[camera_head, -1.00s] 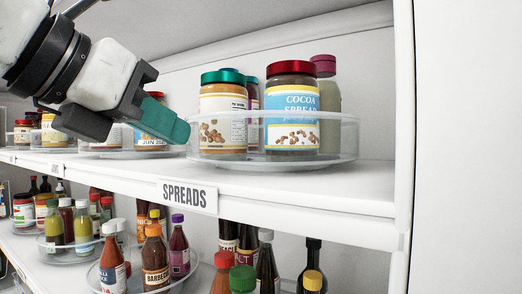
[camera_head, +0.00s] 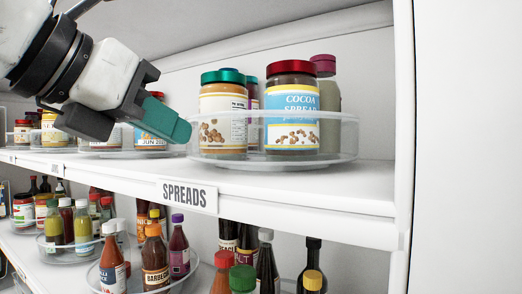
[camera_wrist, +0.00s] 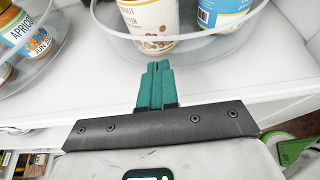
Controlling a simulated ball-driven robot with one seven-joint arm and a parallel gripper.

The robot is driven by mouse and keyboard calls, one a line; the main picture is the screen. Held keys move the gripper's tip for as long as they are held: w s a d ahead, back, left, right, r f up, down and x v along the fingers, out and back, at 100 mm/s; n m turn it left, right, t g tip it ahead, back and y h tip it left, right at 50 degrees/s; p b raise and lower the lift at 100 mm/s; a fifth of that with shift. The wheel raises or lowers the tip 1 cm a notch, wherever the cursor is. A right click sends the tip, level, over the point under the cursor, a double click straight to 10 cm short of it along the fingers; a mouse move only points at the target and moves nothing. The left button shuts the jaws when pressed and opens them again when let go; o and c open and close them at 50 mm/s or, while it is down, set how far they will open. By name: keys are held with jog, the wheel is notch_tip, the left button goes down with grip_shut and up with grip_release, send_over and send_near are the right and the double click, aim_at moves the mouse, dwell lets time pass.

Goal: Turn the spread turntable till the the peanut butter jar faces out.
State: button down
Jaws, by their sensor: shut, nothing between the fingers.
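The spread turntable (camera_head: 345,155) is a clear round tray with a raised rim on the upper shelf, above the SPREADS label (camera_head: 187,196). The teal-lidded jar (camera_head: 222,105) stands at its front left, with nuts on a cream label turned partly aside. It looks like the peanut butter jar and shows in the wrist view (camera_wrist: 150,18). The blue-labelled cocoa spread jar (camera_head: 292,100) with a dark red lid faces front beside it. My gripper (camera_head: 186,131) has its green fingers shut and empty at the rim's left side (camera_wrist: 156,68). I cannot tell whether they touch the rim.
A taller jar with a maroon lid (camera_head: 325,67) stands behind the cocoa spread. Another turntable with jars (camera_wrist: 38,50) is close on the left. The shelf's right wall (camera_head: 402,110) is near the spread turntable. Sauce bottles (camera_head: 155,262) fill the shelf below.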

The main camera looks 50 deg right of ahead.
aim_at(242, 139)
jog(key=shift+d, duration=0.8)
jog(key=shift+s+b, duration=0.15)
jog(key=shift+b, duration=0.15)
jog(key=shift+s+b, duration=0.6)
jog(key=shift+s, duration=1)
jog(key=shift+s+d+b, duration=0.35)
jog(key=shift+s, duration=0.4)
jog(key=shift+s+d+b, duration=0.3)
jog(key=shift+s, duration=0.45)
jog(key=shift+a, duration=0.1)
